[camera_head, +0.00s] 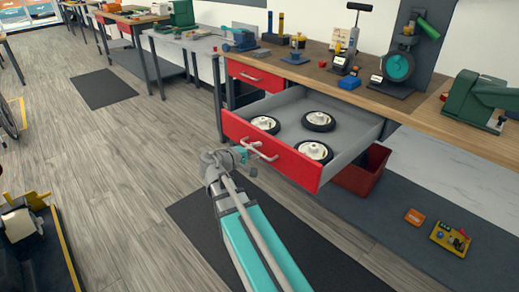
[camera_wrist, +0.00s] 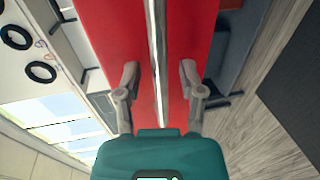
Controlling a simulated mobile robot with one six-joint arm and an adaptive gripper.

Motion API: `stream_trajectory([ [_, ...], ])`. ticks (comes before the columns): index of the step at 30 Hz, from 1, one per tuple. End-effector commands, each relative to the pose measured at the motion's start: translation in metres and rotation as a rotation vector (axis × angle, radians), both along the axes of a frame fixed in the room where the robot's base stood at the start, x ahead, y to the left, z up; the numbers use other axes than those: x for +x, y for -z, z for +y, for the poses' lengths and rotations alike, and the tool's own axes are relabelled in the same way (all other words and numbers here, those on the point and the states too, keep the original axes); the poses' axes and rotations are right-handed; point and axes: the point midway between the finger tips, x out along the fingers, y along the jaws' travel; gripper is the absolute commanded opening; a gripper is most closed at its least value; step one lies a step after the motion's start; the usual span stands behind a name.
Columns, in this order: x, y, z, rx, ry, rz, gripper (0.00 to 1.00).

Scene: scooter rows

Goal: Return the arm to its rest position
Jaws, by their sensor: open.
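My gripper (camera_head: 247,163) is at the front of the open red drawer (camera_head: 293,168) in the head view. In the wrist view its two fingers (camera_wrist: 159,72) are spread apart, one on each side of the silver handle (camera_wrist: 157,40). A gap shows between each finger and the bar, so it is open and holds nothing. The handle (camera_head: 263,152) also shows close to my gripper in the head view. My teal and grey arm (camera_head: 262,245) reaches up from the bottom of the head view.
The pulled-out drawer holds three black-tyred wheels (camera_head: 318,121). The workbench (camera_head: 415,97) above carries tools and a green press (camera_head: 478,100). A red bin (camera_head: 363,172) stands under it. Wooden floor (camera_head: 130,160) left of my arm is clear.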

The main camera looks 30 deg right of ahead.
Motion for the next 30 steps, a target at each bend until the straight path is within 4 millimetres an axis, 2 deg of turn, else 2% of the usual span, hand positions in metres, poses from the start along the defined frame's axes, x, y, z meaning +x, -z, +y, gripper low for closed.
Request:
stream_trajectory([
  [17, -0.004, -0.001, 0.002, 0.013, 0.005, 0.001, 0.51],
  [26, -0.011, -0.005, 0.021, 0.079, 0.013, 0.006, 0.51],
  [30, -0.015, 0.005, 0.026, 0.128, 0.02, 0.007, 0.51],
])
